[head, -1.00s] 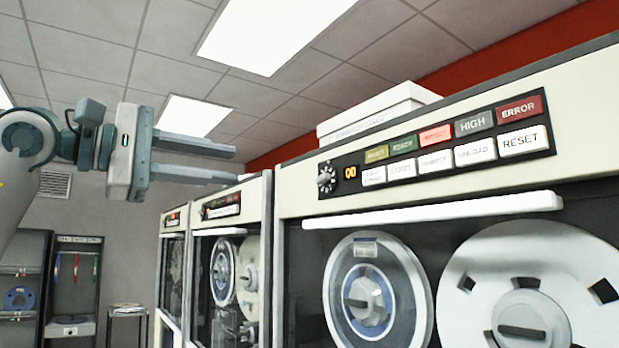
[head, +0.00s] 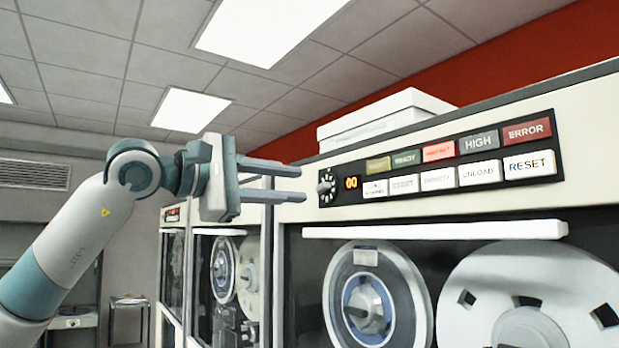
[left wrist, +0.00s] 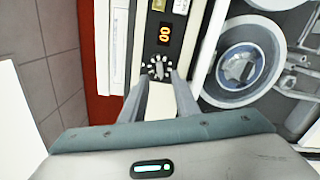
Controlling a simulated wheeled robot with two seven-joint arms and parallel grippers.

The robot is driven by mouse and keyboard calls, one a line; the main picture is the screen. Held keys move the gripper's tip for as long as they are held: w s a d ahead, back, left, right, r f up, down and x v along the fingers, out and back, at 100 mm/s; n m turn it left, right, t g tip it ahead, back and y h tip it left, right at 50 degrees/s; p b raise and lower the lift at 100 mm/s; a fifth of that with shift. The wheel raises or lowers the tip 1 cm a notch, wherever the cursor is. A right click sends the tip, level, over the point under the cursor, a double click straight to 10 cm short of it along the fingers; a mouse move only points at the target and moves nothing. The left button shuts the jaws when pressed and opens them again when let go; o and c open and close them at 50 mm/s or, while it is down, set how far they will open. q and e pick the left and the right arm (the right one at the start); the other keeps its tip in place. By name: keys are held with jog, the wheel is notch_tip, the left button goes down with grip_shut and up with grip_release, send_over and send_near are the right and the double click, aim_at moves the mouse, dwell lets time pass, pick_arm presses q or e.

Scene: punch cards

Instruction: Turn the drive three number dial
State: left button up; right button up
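The number dial (head: 326,186) is a small dark knob with a ring of pale marks, at the left end of the nearest tape drive's black control panel. An orange display (head: 351,183) beside it reads 00. My left gripper (head: 304,184) is open and empty, its two fingers pointing right at the dial, with the tips just left of it in the head view. In the left wrist view the dial (left wrist: 158,68) lies just beyond the fingertips (left wrist: 160,80), roughly between them. I see no clear grip on it. My right gripper is not in view.
Labelled buttons (head: 460,163) fill the rest of the panel, with one lit red. A white bar (head: 435,230) juts out below it, above two tape reels (head: 372,300). White boxes (head: 385,118) sit on top. More tape drives (head: 225,270) stand farther left.

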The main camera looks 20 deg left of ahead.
aim_at(319, 188)
pick_arm(q)
jog(key=shift+p+x, duration=0.7)
jog(key=shift+x, duration=1.7)
jog(key=shift+c, duration=0.3)
grip_shut()
